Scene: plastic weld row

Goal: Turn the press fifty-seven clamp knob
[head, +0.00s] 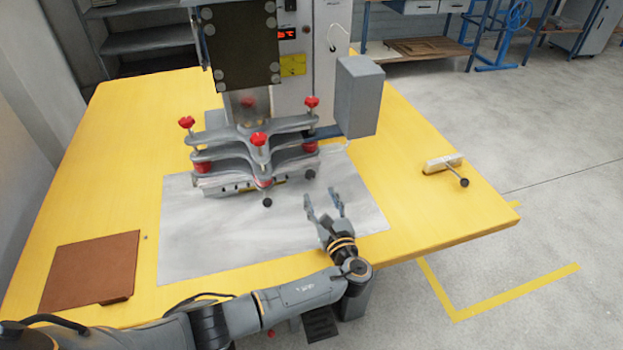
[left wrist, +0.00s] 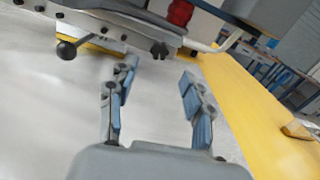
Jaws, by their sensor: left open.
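The press (head: 262,75) stands at the back of the yellow table. Its grey clamp frame (head: 225,135) carries several red knobs, one at the front (head: 258,139), one at the left (head: 187,122) and one at the right (head: 312,101). A black ball knob (head: 267,202) sticks out low at the front, and shows in the left wrist view (left wrist: 66,50). I cannot tell which knob is the task's. My left gripper (head: 323,197) is open and empty, in front and to the right of the clamp, apart from it. My right gripper is not in view.
A grey metal sheet (head: 215,235) covers the middle of the yellow table (head: 420,205). A brown board (head: 92,270) lies at the left. A pale block with a dark-knobbed handle (head: 442,164) lies at the right. A grey box (head: 358,97) juts out beside the press.

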